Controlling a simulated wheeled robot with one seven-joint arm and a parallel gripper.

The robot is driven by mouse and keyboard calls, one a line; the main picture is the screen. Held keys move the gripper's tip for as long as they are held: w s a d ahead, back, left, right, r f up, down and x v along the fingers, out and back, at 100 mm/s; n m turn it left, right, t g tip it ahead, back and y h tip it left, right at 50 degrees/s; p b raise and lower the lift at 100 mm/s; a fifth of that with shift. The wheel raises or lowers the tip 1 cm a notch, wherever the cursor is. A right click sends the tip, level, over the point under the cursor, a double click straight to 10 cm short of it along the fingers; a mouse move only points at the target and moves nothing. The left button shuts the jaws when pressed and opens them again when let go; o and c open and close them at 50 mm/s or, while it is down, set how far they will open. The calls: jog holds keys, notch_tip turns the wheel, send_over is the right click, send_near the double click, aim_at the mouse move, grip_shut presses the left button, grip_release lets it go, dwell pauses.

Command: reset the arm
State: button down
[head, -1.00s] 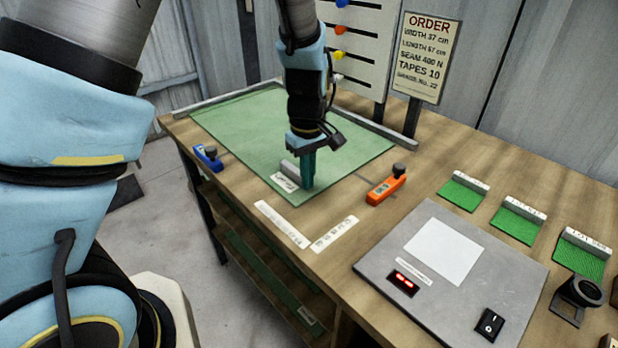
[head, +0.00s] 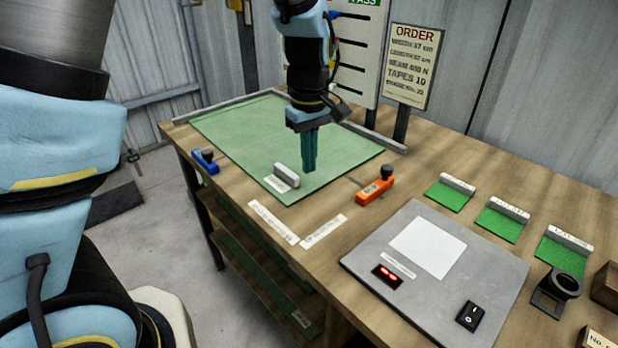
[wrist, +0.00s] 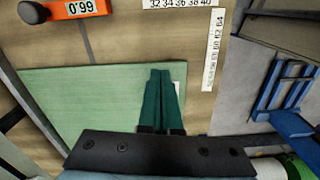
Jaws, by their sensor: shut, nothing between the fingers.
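My gripper (head: 309,165) hangs pointing down above the green mat (head: 225,128) on the wooden bench, its dark green fingers shut with nothing between them. In the wrist view the fingers (wrist: 162,75) lie together over the same green mat (wrist: 80,105). A small whitish block with a label (head: 287,175) sits near the mat's front corner, left of the fingers and apart from them in the head view.
An orange gauge (head: 374,189) and a blue gauge (head: 205,161) sit beside the mat. A grey panel (head: 350,258) with a red display and black switch, and several green pads (head: 450,196), lie to the right. An order sign (head: 413,65) stands behind.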

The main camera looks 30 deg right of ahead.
jog(key=shift+r, duration=1.3)
jog(key=w+a+m, duration=0.1)
jog(key=w+a, duration=0.2)
jog(key=a, duration=0.6)
jog(key=w+a, duration=0.3)
jog(key=a, duration=0.6)
jog(key=s+a+m+t, duration=0.1)
jog(key=s+a, duration=0.1)
jog(key=a, duration=1.2)
jog(key=shift+s+a+f+m+t, duration=0.2)
jog(key=shift+a+m+t, duration=0.1)
jog(key=shift+a, duration=0.1)
